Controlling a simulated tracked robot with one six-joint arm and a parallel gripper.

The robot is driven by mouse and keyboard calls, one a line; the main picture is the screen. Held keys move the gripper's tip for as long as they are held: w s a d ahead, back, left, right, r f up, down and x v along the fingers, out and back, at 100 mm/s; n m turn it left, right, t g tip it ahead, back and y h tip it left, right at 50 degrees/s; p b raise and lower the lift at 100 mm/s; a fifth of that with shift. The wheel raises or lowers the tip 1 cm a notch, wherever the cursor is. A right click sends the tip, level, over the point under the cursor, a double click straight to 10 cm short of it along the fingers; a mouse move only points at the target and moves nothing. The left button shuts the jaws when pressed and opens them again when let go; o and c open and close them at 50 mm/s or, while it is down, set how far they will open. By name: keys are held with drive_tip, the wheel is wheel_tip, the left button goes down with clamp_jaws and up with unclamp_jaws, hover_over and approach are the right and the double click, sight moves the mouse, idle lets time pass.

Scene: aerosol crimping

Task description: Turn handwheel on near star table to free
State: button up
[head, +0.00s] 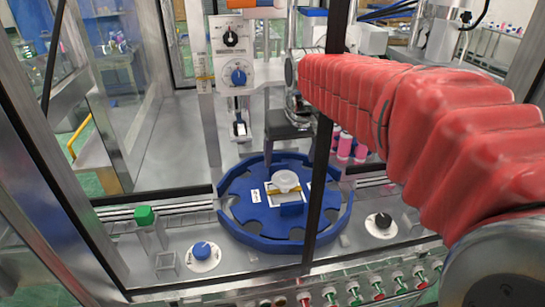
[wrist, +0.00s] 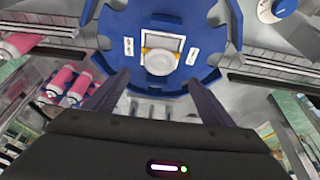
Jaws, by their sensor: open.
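The blue star table (head: 245,220) lies flat on the steel deck, with rounded pockets around its edge. At its middle is a white round piece, apparently the handwheel (head: 286,179), on a yellow-edged plate. In the wrist view the white handwheel (wrist: 160,62) and the blue star table (wrist: 120,28) show ahead of my gripper. Small labels sit on both sides; their writing is too small to read. My gripper (wrist: 160,78) is open and empty, its dark fingers spread on both sides of the white piece's line. Contact is not visible. My red-sleeved arm reaches in from the right.
A blue knob (head: 203,252) and a black knob (head: 381,222) sit on white discs at the front. A green-capped post (head: 145,217) stands left. Pink cans (head: 345,147) stand behind right. A dark frame post (head: 325,160) crosses the view. A press head (head: 238,128) stands behind.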

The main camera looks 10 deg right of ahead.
sight(285, 178)
drive_tip(key=x, duration=0.9)
drive_tip(key=shift+w+f, duration=0.2)
drive_tip(key=shift+f, duration=0.15)
drive_tip(key=shift+c, duration=0.6)
drive_tip(key=c, duration=0.9)
